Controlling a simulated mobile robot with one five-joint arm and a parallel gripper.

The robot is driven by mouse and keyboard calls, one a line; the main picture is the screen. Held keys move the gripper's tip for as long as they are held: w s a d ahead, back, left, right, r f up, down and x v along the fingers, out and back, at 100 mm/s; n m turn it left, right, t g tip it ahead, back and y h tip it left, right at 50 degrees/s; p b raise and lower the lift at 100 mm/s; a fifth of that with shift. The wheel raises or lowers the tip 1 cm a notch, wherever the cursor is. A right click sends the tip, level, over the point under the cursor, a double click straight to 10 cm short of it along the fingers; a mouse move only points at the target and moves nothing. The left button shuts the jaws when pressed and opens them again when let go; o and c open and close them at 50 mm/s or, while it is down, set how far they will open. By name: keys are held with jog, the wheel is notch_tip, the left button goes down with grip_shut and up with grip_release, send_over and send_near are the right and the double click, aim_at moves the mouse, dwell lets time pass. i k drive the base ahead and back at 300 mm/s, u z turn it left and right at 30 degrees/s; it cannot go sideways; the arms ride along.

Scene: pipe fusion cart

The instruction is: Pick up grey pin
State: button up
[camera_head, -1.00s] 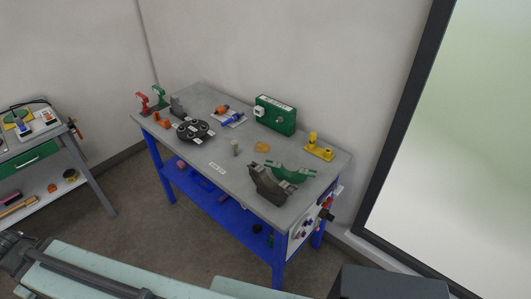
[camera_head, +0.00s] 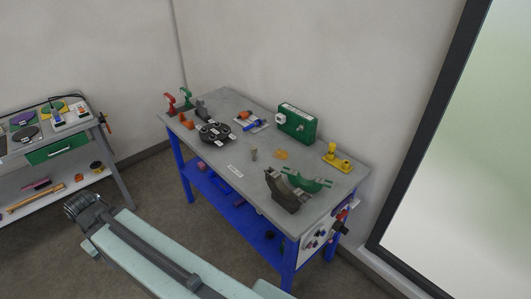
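A small grey pin (camera_head: 254,154) stands upright near the middle of the grey tabletop of the blue-legged cart (camera_head: 232,178). My arm reaches across the lower left of the view, and my gripper (camera_head: 82,207) is at its far end, over the floor. It is well to the left of the cart and apart from the pin. The gripper is small and dark here, and I cannot tell whether its fingers are open or shut.
Around the pin are a black round holder (camera_head: 214,133), an orange piece (camera_head: 281,154), a green box (camera_head: 297,123), a yellow fixture (camera_head: 337,159) and dark grey and green curved clamps (camera_head: 287,193). Red and green clamps stand at the far left corner. Another bench (camera_head: 50,170) stands left.

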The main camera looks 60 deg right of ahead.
aim_at(253, 148)
jog(key=z, duration=0.15)
jog(key=i, duration=1)
jog(key=u, duration=0.05)
